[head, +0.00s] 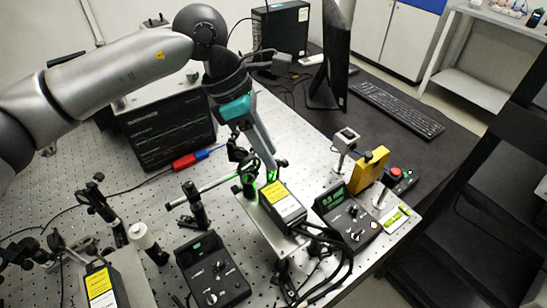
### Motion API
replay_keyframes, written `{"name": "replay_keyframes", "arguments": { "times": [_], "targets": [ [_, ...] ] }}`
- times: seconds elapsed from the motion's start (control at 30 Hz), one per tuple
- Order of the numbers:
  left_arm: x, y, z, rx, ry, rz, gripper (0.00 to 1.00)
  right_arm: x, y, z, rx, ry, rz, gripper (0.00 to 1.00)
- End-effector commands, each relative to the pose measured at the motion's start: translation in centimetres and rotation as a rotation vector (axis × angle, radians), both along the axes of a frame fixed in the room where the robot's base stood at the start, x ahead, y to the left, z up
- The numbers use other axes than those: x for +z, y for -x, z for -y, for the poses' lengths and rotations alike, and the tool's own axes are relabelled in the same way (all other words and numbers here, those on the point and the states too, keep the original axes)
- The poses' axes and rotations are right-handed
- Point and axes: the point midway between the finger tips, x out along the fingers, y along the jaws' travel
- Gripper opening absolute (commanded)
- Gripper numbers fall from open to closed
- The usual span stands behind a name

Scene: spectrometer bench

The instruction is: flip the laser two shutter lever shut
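A black laser box with a yellow label (281,206) sits on a raised light plate in the middle of the bench. Green light glows at its far end, where small dark parts are crowded. My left gripper (271,158) comes down from above with its fingertips close to that end. I cannot tell whether they touch anything, and the shutter lever is too small to make out. The fingers overlap from this side, so their opening is unclear. A second yellow-labelled laser box (103,287) stands at the lower left. I cannot read which is laser two. My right gripper is out of view.
A control box with a green display (345,216) stands right of the middle laser, another control box (212,270) to its left. A yellow block (369,170) is behind. Optics posts (195,206) crowd the left. Black cables loop in front of the middle laser.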

Motion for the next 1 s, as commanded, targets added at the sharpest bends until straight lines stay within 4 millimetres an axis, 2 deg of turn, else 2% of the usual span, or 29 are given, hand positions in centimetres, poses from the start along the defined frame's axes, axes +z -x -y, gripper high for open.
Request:
{"name": "replay_keyframes", "arguments": {
  "times": [0.2,0.57,0.9,1.0],
  "targets": [
    [-2.4,0.2,1.0,0.0,0.0,-0.002,0.37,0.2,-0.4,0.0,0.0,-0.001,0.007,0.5],
    [-2.9,0.2,1.2,0.001,0.001,0.0,0.37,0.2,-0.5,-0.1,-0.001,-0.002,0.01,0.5],
    [-2.8,0.2,1.2,0.001,0.001,0.0,0.0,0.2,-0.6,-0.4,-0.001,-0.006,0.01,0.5],
    [-2.8,0.2,1.2,0.001,0.001,0.0,0.0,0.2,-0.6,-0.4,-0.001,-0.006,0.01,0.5]
  ]
}}
